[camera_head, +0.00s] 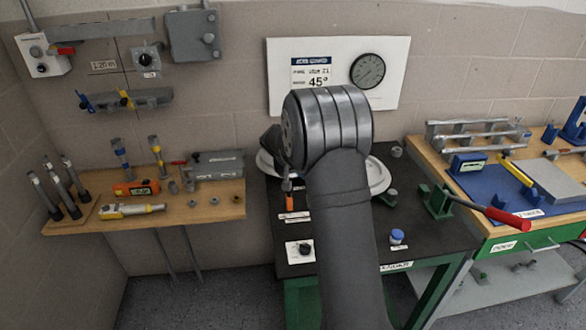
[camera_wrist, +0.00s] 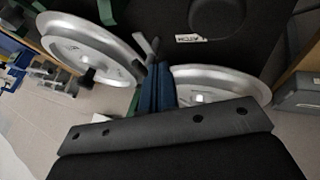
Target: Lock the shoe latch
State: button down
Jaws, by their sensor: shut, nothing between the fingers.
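My gripper shows in the wrist view as dark blue fingers (camera_wrist: 157,82), shut together with nothing between them. In the head view my arm covers most of it. The fingertips are close to a small grey lever-like piece (camera_wrist: 149,46), which may be the shoe latch; I cannot tell whether they touch. A small white label (camera_wrist: 189,38), seemingly lettered "LATCH", is on the black surface beside it. Two pale round discs (camera_wrist: 92,48) and (camera_wrist: 225,80) lie either side of the fingers. The latch's position is not clear, as my arm hides the middle of the black-topped table (camera_head: 410,226).
An orange-handled piece (camera_head: 290,202) stands at the table's left, with a knob box (camera_head: 300,250) before it. A blue-capped jar (camera_head: 397,237) and a green clamp with red-handled lever (camera_head: 437,201) are at right. Side benches (camera_head: 225,205) and (camera_head: 510,228) hold tools.

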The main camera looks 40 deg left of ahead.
jog(key=shift+w+d+f, duration=0.25)
jog(key=shift+w+d, duration=0.5)
